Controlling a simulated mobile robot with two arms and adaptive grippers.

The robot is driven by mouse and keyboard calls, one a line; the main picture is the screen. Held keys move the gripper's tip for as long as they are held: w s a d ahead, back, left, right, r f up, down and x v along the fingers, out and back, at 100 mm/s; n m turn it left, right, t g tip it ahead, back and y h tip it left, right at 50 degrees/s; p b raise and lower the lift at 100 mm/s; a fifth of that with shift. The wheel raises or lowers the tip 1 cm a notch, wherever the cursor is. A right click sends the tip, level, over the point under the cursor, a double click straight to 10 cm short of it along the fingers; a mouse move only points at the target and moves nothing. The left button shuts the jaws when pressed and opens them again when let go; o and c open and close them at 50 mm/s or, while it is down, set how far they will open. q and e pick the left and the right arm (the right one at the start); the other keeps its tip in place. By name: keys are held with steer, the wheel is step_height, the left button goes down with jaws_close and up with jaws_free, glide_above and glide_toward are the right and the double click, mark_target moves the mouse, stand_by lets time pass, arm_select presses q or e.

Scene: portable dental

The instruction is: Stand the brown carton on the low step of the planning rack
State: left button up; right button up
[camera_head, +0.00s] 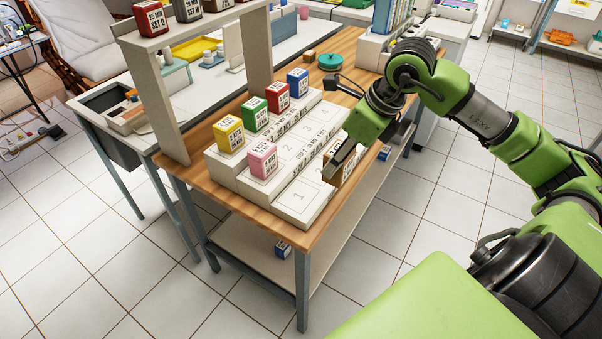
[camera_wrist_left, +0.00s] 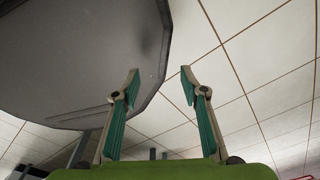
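The planning rack is a white stepped block on the wooden table; its low step (camera_head: 300,199) is the front one, with an outlined cell marked 1. The brown carton (camera_head: 348,172) is at the low step's right part, mostly hidden by my right gripper (camera_head: 341,160). The gripper's dark finger lies along the carton's near side, and it appears shut on it. Whether the carton touches the step cannot be told. A pink carton (camera_head: 263,160) stands on the middle step. Yellow (camera_head: 229,134), green, red and blue cartons stand on the high step. My left gripper (camera_wrist_left: 160,80) is open and empty.
A raised shelf (camera_head: 190,33) with several cartons stands at the table's left. A green round item (camera_head: 331,62) and a dark device lie behind the rack. Small blue cartons (camera_head: 283,249) sit on the lower shelf. The low step's left part is clear.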

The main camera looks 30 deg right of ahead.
steer(key=w+a+f+p, duration=0.1)
steer(key=w+f, duration=0.1)
steer(key=w+a+f+p, duration=0.1)
steer(key=w+a+f, duration=0.1)
steer(key=w+f, duration=0.1)
steer(key=w+a+f+p, duration=0.1)
steer(key=w+a+f, duration=0.1)
steer(key=shift+w+f, duration=0.15)
steer(key=shift+w, duration=0.1)
step_height(320, 180, down, 3)
steer(key=shift+w+f+p, duration=0.1)
steer(key=shift+w+p, duration=0.05)
steer(key=shift+p, duration=0.85)
steer(key=shift+f, duration=0.15)
arm_select(q)
steer(key=r, duration=0.2)
steer(key=a+r, duration=0.1)
steer(key=r, duration=0.2)
steer(key=shift+s+a+r, duration=0.1)
steer(key=shift+s+r, duration=0.1)
steer(key=shift+r, duration=0.05)
arm_select(e)
steer(key=shift+f, duration=0.1)
